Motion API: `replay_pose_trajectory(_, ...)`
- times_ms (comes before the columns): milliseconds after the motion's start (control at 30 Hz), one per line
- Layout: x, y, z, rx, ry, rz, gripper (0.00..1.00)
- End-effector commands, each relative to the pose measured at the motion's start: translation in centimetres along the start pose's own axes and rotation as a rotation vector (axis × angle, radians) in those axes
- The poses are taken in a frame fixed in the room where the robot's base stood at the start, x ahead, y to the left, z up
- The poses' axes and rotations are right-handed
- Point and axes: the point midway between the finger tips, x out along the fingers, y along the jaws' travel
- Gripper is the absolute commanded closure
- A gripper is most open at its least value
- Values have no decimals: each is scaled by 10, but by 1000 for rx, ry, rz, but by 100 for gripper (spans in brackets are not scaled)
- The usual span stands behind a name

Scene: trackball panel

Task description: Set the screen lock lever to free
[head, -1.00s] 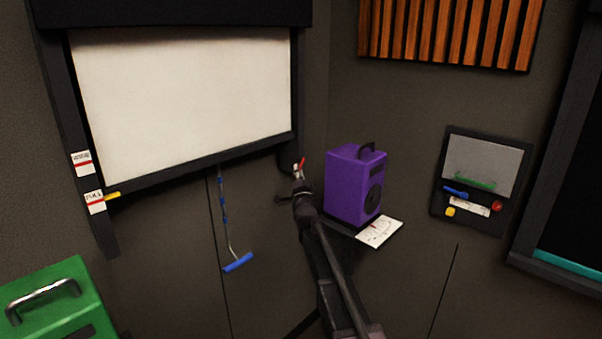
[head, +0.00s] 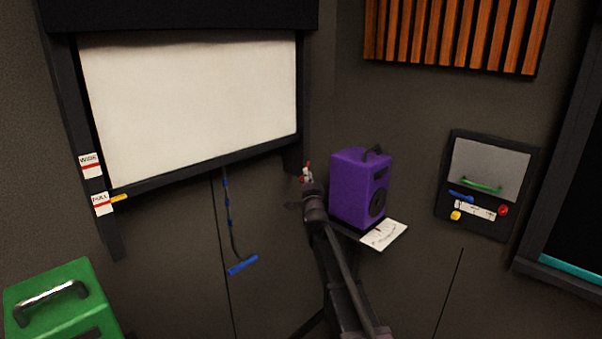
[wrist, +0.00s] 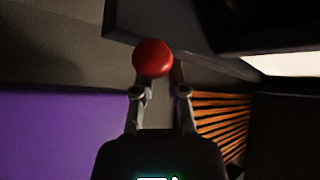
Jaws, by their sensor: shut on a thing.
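A red ball knob (wrist: 152,57) sits between the fingertips of my gripper (wrist: 157,70) in the wrist view. The gripper is shut on it. I take it to be the lever's knob; the lever's shaft and pivot are hidden. In the head view my gripper (head: 306,175) is at the lower right end of the screen frame (head: 303,100), left of the purple speaker, with small bits of red showing at its tip. The white screen (head: 195,105) is pulled down. No free or locked marking can be read near the knob.
The purple speaker (head: 355,188) stands close to the right of my gripper on a dark shelf with a paper sheet (head: 385,233). A blue pull handle (head: 242,265) hangs below the screen. A green case (head: 60,300) is at lower left.

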Motion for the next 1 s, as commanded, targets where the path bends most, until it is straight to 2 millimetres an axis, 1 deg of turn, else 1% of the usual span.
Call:
replay_pose_trajectory(33, -7, 3, -5, -18, -11, 19, 100)
replay_pose_trajectory(67, -10, 6, -5, -29, -20, 30, 100)
replay_pose_trajectory(267, -31, 25, 1, -97, -110, 136, 100)
replay_pose_trajectory(367, -46, 36, 5, -139, -172, 200, 100)
replay_pose_trajectory(467, -67, 48, 10, -187, -248, 274, 100)
replay_pose_trajectory(567, -92, 62, 15, -240, -339, 355, 100)
replay_pose_trajectory(767, -152, 87, 23, -341, -544, 512, 100)
replay_pose_trajectory(967, -221, 104, 28, -428, -768, 649, 100)
replay_pose_trajectory(1000, -235, 107, 28, -442, -814, 675, 100)
